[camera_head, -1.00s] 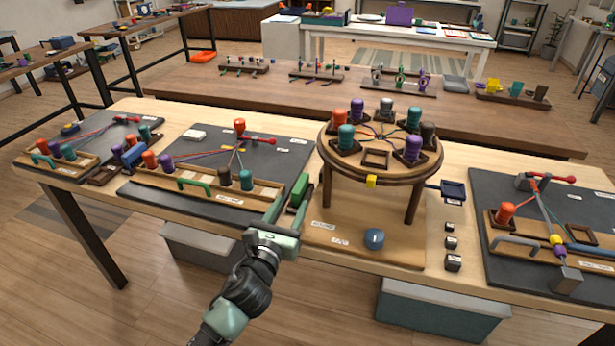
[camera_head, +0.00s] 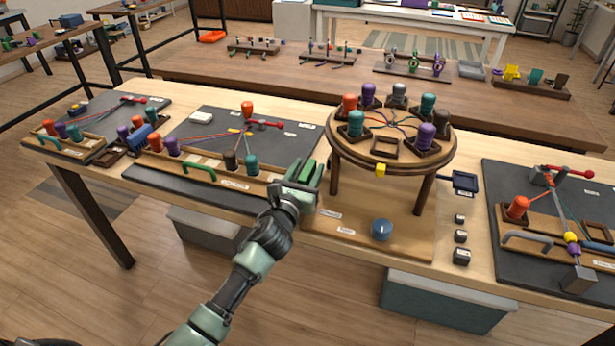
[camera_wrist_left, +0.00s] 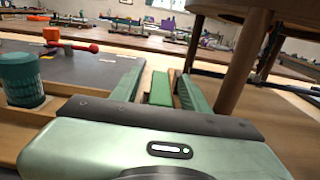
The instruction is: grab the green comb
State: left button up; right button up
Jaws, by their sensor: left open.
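The green comb (camera_head: 308,170) is at the table's front part, between the left dark board and the round stand. It also shows in the left wrist view (camera_wrist_left: 160,88), ahead of the palm and between the two fingers. My left gripper (camera_head: 303,173) is open around the comb's place, with a visible gap between its left finger and the comb in the wrist view. The head view hides part of the comb behind the gripper. My right gripper is in neither view.
The round braiding stand (camera_head: 392,166) with several bobbins rises just right of my gripper. A dark board (camera_head: 285,140) with teal and brown bobbins lies to the left. A blue knob (camera_head: 381,229) sits on the stand's wooden base.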

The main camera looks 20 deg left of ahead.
pick_arm(q)
grip_shut()
